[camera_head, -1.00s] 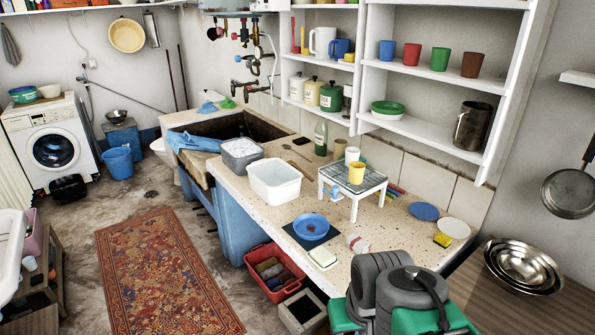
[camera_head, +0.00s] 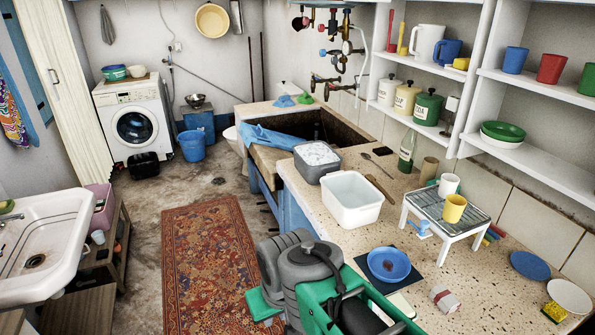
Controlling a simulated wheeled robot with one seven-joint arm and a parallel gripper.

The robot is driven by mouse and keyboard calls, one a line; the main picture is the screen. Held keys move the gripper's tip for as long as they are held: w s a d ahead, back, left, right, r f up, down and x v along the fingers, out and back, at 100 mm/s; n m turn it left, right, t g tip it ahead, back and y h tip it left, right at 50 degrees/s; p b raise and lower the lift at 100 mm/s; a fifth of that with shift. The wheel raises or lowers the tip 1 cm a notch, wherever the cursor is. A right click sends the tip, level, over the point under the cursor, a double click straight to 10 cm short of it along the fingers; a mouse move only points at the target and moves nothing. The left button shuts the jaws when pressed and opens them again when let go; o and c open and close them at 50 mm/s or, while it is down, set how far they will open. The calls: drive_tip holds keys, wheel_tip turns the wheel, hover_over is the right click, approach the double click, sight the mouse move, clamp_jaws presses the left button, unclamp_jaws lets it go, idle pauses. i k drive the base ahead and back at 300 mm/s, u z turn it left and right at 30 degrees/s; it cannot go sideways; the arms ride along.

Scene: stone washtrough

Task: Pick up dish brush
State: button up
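I cannot pick out the dish brush with certainty. A brown wooden handle-like piece (camera_head: 380,187) lies on the stone counter (camera_head: 318,205), partly hidden behind the white basin (camera_head: 352,217). A small blue object (camera_head: 420,230) shows at the front of the white rack (camera_head: 447,232), its shape too small to tell. Thin red and yellow upright items stand on the upper wall shelf. My own grey and green arm parts fill the bottom middle and cover the counter's front edge. My gripper's fingers do not show.
A grey tub (camera_head: 316,172) stands beside the white basin. A blue bowl (camera_head: 389,264) lies on a dark mat in front of the rack, which bears a yellow cup (camera_head: 454,208) and a white cup. Open floor with a red rug (camera_head: 205,265) is left of the counter.

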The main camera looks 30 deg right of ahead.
sight(371, 180)
drive_tip(key=u, duration=0.3)
drive_tip(key=i, duration=1.5)
drive_tip(key=z, duration=0.55)
drive_tip(key=i, duration=1)
drive_tip(key=z, duration=1.2)
drive_tip(key=i, duration=0.45)
drive_tip(key=z, duration=0.35)
